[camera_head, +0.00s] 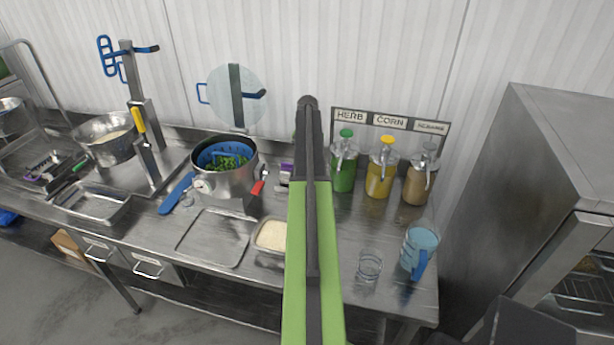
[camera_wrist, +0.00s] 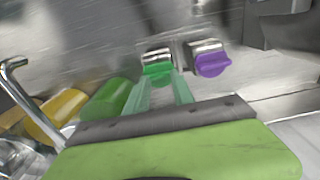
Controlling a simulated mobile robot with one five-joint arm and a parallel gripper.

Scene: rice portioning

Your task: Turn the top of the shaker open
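Two small metal shakers stand side by side in the wrist view, one with a green top (camera_wrist: 158,72) and one with a purple top (camera_wrist: 209,63). My gripper (camera_wrist: 160,82) has its two pale green fingers apart, with their tips at either side of the green top. I cannot tell whether the fingers touch it. The purple-topped shaker shows partly in the head view (camera_head: 286,168), left of my arm. My arm hides the green-topped shaker and my gripper in the head view.
Green (camera_head: 343,165), yellow (camera_head: 380,174) and brown (camera_head: 416,178) pump dispensers stand to the right. A pot (camera_head: 229,180) of greens is to the left. A rice tray (camera_head: 259,247), an empty glass (camera_head: 369,267) and a blue jug (camera_head: 419,250) are nearer the front.

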